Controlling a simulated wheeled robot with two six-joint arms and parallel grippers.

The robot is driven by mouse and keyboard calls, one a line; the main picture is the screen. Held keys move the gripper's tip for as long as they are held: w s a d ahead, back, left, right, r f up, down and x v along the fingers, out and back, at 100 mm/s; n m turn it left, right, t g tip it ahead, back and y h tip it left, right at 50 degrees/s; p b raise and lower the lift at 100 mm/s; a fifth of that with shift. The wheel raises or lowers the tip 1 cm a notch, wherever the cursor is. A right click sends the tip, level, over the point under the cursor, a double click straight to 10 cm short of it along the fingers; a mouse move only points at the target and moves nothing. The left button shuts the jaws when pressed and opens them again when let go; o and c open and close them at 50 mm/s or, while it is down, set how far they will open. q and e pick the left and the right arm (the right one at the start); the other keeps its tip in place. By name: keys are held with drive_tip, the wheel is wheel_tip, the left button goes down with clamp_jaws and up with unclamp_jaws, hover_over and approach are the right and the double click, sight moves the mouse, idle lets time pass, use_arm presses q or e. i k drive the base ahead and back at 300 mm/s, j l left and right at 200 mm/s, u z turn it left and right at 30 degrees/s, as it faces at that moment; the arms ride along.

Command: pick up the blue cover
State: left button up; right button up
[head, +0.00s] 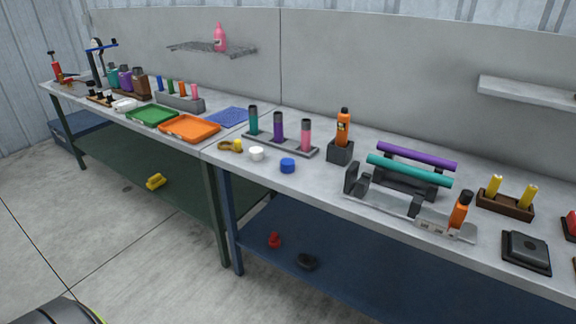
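The blue cover (287,165) is a small round cap lying on the grey workbench (310,182), near its front edge. A white round cap (256,154) lies to its left. Nothing touches the blue cover, and it is fully visible. Neither of my grippers shows in the head view.
Behind the cover stands a rack (282,144) with teal, purple and pink cylinders. An orange bottle (343,130) stands in a dark holder to the right, beside a stand with purple (417,156) and teal tubes. An orange tray (190,128) lies left. Floor in front is clear.

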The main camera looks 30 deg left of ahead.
sight(287, 164)
drive_tip(key=u, duration=1.3)
drive_tip(key=i+j, duration=0.15)
drive_tip(key=i, duration=0.15)
drive_tip(key=i+j+z, duration=0.1)
drive_tip(key=i, duration=0.25)
